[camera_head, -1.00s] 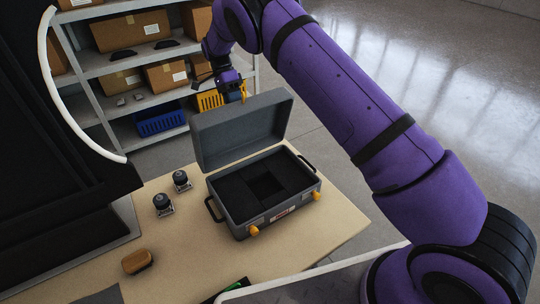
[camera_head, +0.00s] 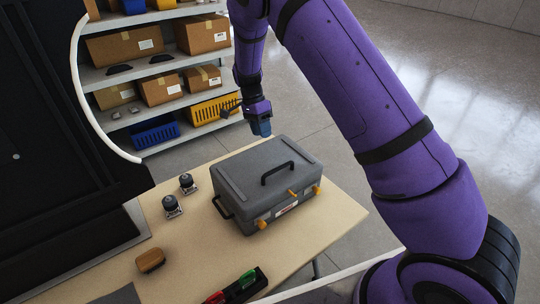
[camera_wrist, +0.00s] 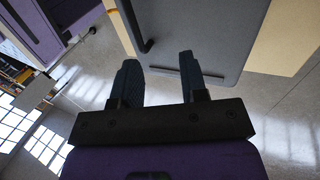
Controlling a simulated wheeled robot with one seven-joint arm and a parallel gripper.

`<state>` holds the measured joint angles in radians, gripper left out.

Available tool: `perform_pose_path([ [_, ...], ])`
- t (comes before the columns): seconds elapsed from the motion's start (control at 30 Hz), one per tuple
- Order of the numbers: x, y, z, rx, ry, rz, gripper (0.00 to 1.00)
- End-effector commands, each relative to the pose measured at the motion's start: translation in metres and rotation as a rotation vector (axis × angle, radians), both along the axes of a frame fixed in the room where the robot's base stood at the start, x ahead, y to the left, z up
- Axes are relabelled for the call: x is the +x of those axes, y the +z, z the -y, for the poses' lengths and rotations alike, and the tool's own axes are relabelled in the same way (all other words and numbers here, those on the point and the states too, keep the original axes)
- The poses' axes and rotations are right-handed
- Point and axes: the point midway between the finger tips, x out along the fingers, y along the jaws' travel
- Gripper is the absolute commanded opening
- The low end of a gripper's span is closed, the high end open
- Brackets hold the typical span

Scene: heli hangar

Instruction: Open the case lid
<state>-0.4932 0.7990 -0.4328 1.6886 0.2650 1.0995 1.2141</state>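The grey case (camera_head: 268,183) stands on the tan table with its lid (camera_head: 262,166) down. A black handle (camera_head: 278,172) lies on the lid top, and orange latches (camera_head: 262,224) show on the front edge. My gripper (camera_head: 262,130) is behind the case's back edge, above and apart from the lid. In the wrist view, the two dark fingers of my gripper (camera_wrist: 160,75) are spread with nothing between them. The lid (camera_wrist: 200,35) and its black handle show beyond the fingertips there.
Two small dark-topped devices (camera_head: 187,183) stand left of the case. A wooden-backed brush (camera_head: 150,260) and a black tray (camera_head: 245,285) with red and green tools lie near the front. A shelf (camera_head: 150,85) with boxes and baskets stands behind.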

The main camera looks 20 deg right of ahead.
Motion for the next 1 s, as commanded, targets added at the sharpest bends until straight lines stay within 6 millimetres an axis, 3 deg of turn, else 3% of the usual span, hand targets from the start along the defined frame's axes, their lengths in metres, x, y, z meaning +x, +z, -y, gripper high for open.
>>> perform_pose_path([
  [0.6,-0.051,-0.038,0.019,0.092,-0.003,0.277,0.4],
  [1.0,-0.061,-0.05,0.022,0.114,0.0,0.351,0.4],
])
